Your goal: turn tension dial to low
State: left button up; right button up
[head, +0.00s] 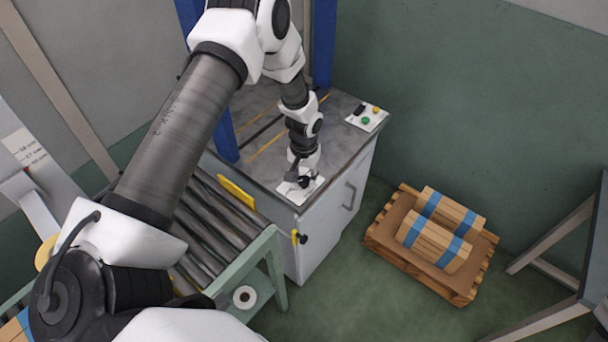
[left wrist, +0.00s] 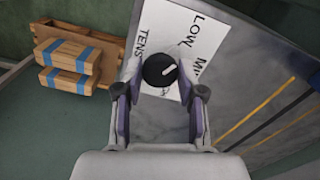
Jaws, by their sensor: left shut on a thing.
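The tension dial (left wrist: 157,71) is a round black knob with a white pointer mark on a white label plate (left wrist: 160,22). The plate reads "TENS…", "LOW" and "MI…", partly covered. The pointer is directed right and slightly up in the left wrist view, roughly toward "MI…" rather than "LOW". My left gripper (left wrist: 160,86) is shut on the dial, one finger on each side. In the head view, my left gripper (head: 301,178) reaches down to the plate (head: 287,192) at the cabinet's front corner and hides much of the dial. My right gripper is out of view.
The grey cabinet (head: 328,220) carries a button panel (head: 367,117) at its far right corner. A roller conveyor (head: 212,225) runs along its left. A pallet (head: 390,242) with strapped cardboard packs (head: 437,243) lies on the floor at right. Blue posts (head: 323,45) stand behind.

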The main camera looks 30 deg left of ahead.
aim_at(304, 180)
pick_arm(q)
jog(key=shift+s+f, duration=0.15)
jog(key=shift+s, duration=0.05)
jog(key=o, duration=1.1)
jog(key=shift+w, duration=0.1)
jog(key=shift+o, duration=0.2)
jog(key=shift+w+r, duration=0.1)
jog(key=shift+r, duration=0.4)
notch_tip(304, 180, up, 11)
